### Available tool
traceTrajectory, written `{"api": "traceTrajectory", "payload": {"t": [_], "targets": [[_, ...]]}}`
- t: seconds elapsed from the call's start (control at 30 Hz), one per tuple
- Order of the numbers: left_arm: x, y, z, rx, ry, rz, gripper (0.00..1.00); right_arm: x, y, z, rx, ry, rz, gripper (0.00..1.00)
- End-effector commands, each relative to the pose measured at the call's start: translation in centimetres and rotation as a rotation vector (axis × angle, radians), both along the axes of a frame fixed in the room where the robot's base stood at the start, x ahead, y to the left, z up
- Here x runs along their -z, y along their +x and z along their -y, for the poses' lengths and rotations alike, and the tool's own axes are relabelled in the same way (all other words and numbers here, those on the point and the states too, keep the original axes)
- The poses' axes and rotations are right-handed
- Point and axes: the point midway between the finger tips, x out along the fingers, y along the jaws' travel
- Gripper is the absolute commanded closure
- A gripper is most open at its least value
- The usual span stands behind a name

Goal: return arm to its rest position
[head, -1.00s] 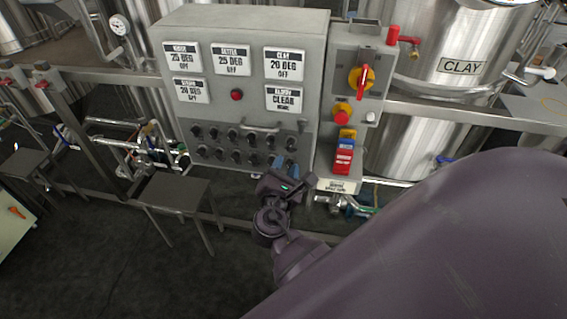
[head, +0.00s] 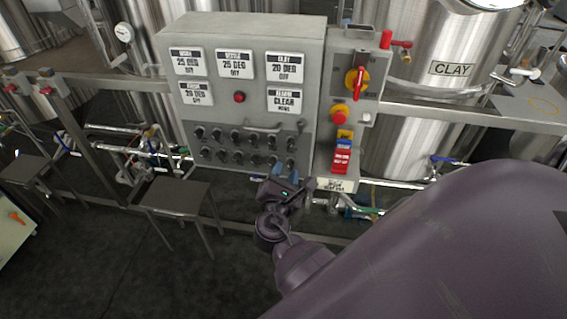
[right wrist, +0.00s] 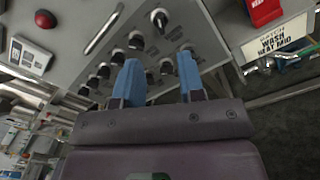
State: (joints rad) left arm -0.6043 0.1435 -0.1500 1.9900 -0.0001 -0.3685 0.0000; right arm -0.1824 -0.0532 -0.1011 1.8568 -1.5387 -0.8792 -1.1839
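My right gripper (head: 286,178) is in front of the lower edge of the grey control panel (head: 308,92) in the head view. In the right wrist view its two blue fingers (right wrist: 160,82) stand apart with nothing between them. The panel's black knobs (head: 235,137) lie beyond the fingertips, and they also show in the right wrist view (right wrist: 136,40). I cannot see the fingers touching any knob. My left gripper is in neither view.
A small dark table (head: 176,193) stands left of my right gripper. A side box carries a red rotary switch (head: 357,82) and a red tag (head: 341,160).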

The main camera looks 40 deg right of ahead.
Motion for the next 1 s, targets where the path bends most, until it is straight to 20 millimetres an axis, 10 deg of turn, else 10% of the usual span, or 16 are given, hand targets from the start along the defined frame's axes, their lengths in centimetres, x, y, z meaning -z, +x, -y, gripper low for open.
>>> {"api": "traceTrajectory", "payload": {"t": [0.47,1.0], "targets": [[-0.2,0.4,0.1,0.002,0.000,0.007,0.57,0.0,0.2,-0.2,-0.016,0.063,0.068,0.64],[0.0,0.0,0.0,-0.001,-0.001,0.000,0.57,4.7,1.5,-5.1,-0.176,1.273,0.589,0.64]]}}
